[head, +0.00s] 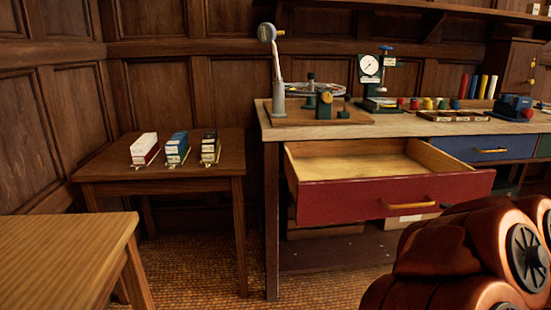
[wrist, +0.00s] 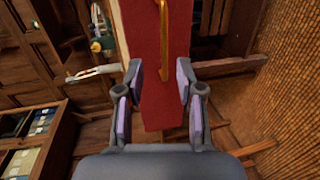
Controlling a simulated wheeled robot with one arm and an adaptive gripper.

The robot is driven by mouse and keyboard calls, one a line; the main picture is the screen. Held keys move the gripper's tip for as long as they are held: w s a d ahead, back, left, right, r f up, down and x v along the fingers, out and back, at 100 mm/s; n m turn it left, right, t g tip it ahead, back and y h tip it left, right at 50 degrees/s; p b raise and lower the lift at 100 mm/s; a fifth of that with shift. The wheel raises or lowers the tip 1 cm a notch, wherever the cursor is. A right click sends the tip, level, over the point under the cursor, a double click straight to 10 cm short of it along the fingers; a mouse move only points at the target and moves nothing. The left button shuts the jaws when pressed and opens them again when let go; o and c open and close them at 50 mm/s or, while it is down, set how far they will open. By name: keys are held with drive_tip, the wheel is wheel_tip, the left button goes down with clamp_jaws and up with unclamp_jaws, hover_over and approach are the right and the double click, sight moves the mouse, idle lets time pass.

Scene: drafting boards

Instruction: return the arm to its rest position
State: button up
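My gripper (wrist: 161,88) shows in the wrist view with its two fingers spread and nothing between them. Beyond the fingers is the red drawer front (wrist: 161,105) with its brass handle (wrist: 164,40); the fingers appear clear of the handle. In the head view, my copper-coloured arm fills the lower right corner, and its gripper end is out of that picture. The red drawer (head: 340,200) is pulled out of the workbench, and the part of its inside that shows is empty.
The workbench (head: 420,129) carries a dial gauge (head: 369,66) and other instruments. A blue drawer (head: 480,148) beside the red one is shut. A dark side table (head: 160,180) holds three small box stacks. A lighter wooden table (head: 60,250) stands at the lower left.

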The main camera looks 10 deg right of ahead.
wheel_tip(320, 180, up, 18)
drive_tip(key=s+d+m+g+h+p, duration=0.35)
drive_tip(key=m+h+p, duration=0.45)
drive_tip(key=m+p, duration=0.5)
drive_tip(key=s+a+m+g+y+p, duration=0.2)
drive_tip(key=s+a+g+y+p, duration=0.2)
drive_tip(key=a, duration=1.2)
drive_tip(key=s+a+r+m+g+y+p, duration=0.1)
drive_tip(key=s+a+g+y+p, duration=0.3)
drive_tip(key=s+a+g+p, duration=0.6)
drive_tip(key=s+a+p, duration=0.3)
drive_tip(key=s, duration=0.2)
drive_tip(key=s+a+m+p, duration=0.1)
drive_tip(key=s+a+p, duration=0.2)
drive_tip(key=s, duration=0.3)
drive_tip(key=shift+s+r+m+y+p, duration=0.3)
